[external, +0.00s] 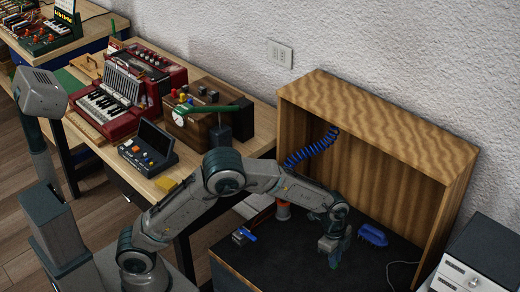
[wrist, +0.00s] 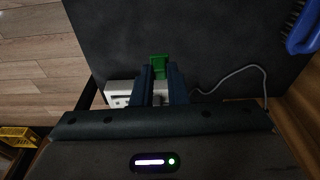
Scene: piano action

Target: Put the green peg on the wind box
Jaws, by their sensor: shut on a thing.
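The green peg (wrist: 160,66) is between the fingertips of my gripper (wrist: 161,82) in the wrist view, with its green end sticking out past them. My gripper (external: 333,250) is shut on it and points down over the dark bench top in the external view. A small green part of the peg (external: 335,265) shows there below the fingers. I cannot tell for sure which thing is the wind box. A large open-fronted wooden box (external: 375,115) stands at the back of the bench.
A blue brush (external: 373,235) lies right of my gripper; a blue-handled tool (external: 243,236) lies left. A blue coiled hose (external: 312,148) hangs in the wooden box. A thin cable (wrist: 240,72) lies on the dark top (wrist: 215,35). A white drawer unit (external: 465,272) stands at right.

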